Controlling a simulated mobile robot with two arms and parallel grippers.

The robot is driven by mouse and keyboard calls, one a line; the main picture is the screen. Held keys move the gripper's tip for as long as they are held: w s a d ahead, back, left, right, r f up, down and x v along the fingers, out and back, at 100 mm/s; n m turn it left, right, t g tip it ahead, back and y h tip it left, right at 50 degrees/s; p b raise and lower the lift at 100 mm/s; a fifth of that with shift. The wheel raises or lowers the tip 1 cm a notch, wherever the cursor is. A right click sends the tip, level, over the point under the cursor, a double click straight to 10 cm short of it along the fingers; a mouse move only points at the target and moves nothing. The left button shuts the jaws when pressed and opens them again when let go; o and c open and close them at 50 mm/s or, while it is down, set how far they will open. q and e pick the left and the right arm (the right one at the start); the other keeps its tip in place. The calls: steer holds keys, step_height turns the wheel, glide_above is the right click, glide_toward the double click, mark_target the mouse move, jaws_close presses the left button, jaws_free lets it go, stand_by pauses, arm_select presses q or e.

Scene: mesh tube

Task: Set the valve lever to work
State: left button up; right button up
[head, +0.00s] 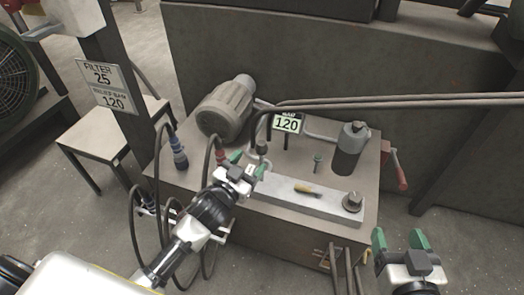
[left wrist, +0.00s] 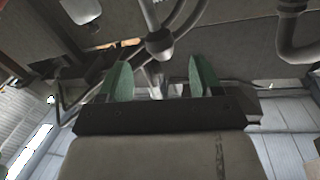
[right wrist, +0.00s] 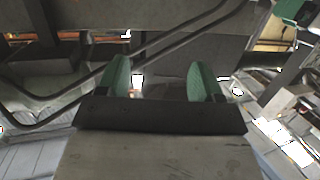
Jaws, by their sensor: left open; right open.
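A lever with a red handle (head: 402,178) hangs at the right side of the grey tank (head: 345,215). A small dark knob on a stem (head: 262,149) stands on the tank top near the plate. I cannot tell which of these is the valve lever. My left gripper (head: 248,163) is open just beside the knob. In the left wrist view a grey rounded knob (left wrist: 159,43) shows beyond and between the open fingers, with no grip on it. My right gripper (head: 399,240) is open and empty, in front of the tank's right side and nearer than the red handle.
Hoses loop around my left arm. Pipes (head: 400,102) cross behind. Floor is clear at right.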

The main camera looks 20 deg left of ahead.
mark_target(260, 154)
arm_select(q)
steer(key=b+x, duration=0.1)
steer(key=x, duration=0.4)
steer(key=shift+w+d+f, duration=0.1)
steer(key=shift+w, duration=0.2)
steer(key=shift+w+d, duration=0.1)
steer(key=shift+w, duration=0.5)
arm_select(e)
steer(key=r+t, duration=0.1)
steer(key=r+t+y, duration=0.1)
steer(key=r+t, duration=0.1)
steer(key=a+r+t, duration=0.1)
steer(key=r, duration=0.1)
steer(key=shift+w+r+t, duration=0.1)
steer(key=shift+w+t, duration=0.05)
steer(key=shift+t, duration=0.15)
arm_select(q)
jaws_close()
